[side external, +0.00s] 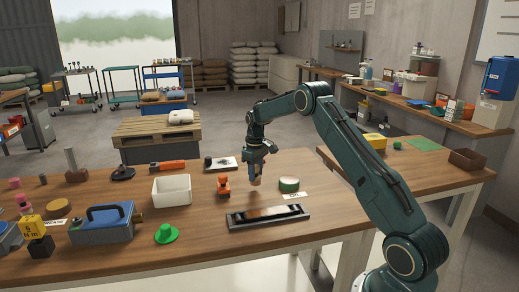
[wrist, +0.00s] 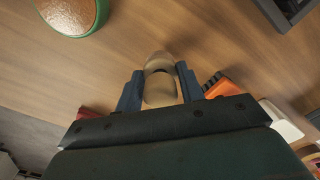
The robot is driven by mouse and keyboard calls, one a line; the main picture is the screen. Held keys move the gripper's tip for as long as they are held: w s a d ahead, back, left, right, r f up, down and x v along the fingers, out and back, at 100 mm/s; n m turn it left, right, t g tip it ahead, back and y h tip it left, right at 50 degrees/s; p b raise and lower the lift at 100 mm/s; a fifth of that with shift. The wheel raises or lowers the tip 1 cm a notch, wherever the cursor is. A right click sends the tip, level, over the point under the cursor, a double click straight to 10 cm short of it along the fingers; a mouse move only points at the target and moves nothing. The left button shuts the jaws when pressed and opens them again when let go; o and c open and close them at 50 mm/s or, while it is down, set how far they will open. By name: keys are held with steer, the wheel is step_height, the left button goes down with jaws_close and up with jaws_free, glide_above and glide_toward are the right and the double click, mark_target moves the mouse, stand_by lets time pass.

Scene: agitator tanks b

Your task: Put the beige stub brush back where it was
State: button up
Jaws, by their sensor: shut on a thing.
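The beige stub brush (side external: 255,182) is held upright between the fingers of my gripper (side external: 257,168), over the right half of the wooden bench. In the wrist view the brush (wrist: 160,88) sits between the two blue-grey fingers (wrist: 160,84), with its rounded end showing beyond them. My gripper is shut on it. I cannot tell whether the lower end touches the bench top or hangs just above it. The brush's upper part is hidden by the fingers in the side view.
A green-rimmed round tub (side external: 289,185) stands right of the brush, with a white label (side external: 296,195) in front. A black tray (side external: 268,216) lies nearer. An orange item (side external: 223,186) and a white bin (side external: 171,190) stand left. Bare wood surrounds the brush.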

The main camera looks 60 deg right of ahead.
mark_target(256, 166)
steer(key=shift+f, duration=1.15)
steer(key=shift+f, duration=0.15)
steer(key=o, duration=1)
step_height(256, 166, up, 12)
steer(key=shift+r, duration=0.2)
